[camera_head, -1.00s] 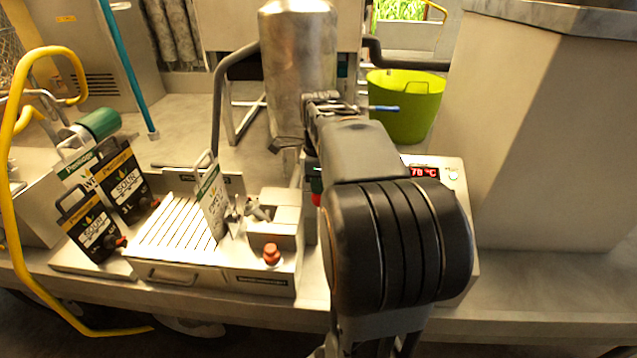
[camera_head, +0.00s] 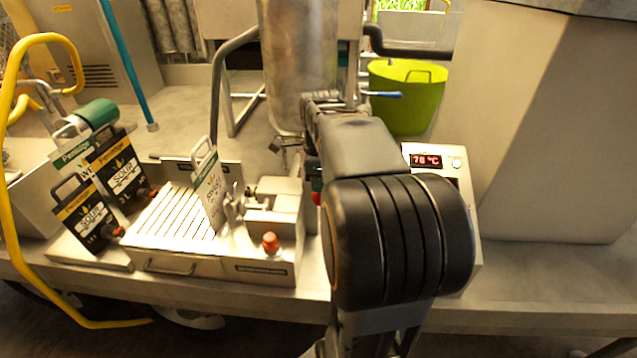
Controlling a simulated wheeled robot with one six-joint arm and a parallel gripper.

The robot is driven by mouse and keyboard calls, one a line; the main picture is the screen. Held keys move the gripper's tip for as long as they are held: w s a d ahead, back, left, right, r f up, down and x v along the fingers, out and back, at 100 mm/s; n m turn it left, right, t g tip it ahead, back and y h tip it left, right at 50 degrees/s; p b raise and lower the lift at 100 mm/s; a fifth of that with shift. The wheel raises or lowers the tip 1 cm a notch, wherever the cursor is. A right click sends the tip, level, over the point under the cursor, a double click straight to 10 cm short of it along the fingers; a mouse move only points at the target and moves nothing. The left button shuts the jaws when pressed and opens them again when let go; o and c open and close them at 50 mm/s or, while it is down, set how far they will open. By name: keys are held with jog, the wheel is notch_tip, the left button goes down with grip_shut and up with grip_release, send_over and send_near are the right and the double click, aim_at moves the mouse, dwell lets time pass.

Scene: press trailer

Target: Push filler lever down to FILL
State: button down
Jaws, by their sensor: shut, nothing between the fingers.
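The filler (camera_head: 262,255) is a low metal unit with a slatted tray on its left and a raised block on its right. An orange-red knob (camera_head: 270,243) stands on its front right. A metal fitting (camera_head: 236,205) sits beside the block, next to an upright white pouch (camera_head: 209,188); I cannot tell whether it includes the filler lever. No FILL mark is readable. My arm reaches forward over the bench, right of the filler, toward the steel tank.
A steel tank (camera_head: 298,65) stands behind the filler. A control box with a red display (camera_head: 427,160) is right of my arm. Dark pouches (camera_head: 122,175) stand left of the tray. A green tub (camera_head: 405,100) and a large pale block (camera_head: 540,130) are at right. A yellow rail curves at far left.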

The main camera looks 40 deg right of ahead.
notch_tip(320, 180, up, 10)
jog(key=p, duration=0.9)
dwell(0.3)
